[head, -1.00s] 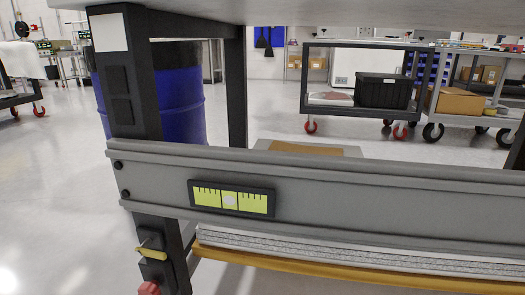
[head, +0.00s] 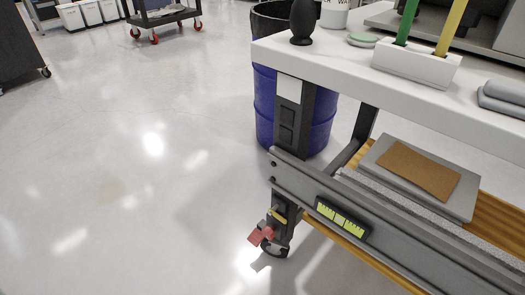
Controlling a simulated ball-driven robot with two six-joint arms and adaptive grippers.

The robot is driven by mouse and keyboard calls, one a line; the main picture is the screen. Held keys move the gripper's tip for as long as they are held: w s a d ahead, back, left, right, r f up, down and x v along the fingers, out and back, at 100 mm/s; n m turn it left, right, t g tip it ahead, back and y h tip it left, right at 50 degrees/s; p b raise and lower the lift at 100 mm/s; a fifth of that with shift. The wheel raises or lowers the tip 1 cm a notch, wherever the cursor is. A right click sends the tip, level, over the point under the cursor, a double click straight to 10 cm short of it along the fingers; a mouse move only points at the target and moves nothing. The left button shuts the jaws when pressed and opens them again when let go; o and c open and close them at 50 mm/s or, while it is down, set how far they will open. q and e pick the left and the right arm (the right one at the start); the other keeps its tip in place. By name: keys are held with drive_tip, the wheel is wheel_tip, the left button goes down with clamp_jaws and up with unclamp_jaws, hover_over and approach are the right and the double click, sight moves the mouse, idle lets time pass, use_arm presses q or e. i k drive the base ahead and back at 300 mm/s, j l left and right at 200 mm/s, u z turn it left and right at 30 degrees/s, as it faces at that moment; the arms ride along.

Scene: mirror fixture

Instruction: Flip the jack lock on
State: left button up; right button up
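The workbench (head: 330,58) stands at the right of the head view, its near corner leg (head: 292,120) dark and upright. Low on this leg, below the grey side rail (head: 395,235), is a dark bracket with a small yellow lever (head: 278,215), which looks like the jack lock. A red pedal-like piece (head: 261,234) juts out to the left just below it, above a dark foot at the floor. Whether the lock is on or off I cannot tell. Neither of my grippers is in view.
A blue drum (head: 321,124) stands behind the leg. A yellow-green level gauge (head: 342,218) is on the rail. A grey slab with a brown sheet (head: 418,170) lies on the lower shelf. A cart (head: 165,15) is far back. The floor at left is clear.

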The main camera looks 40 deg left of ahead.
sight(272, 211)
drive_tip(key=k+u, duration=0.2)
drive_tip(key=u, duration=0.65)
drive_tip(key=i+j, duration=0.05)
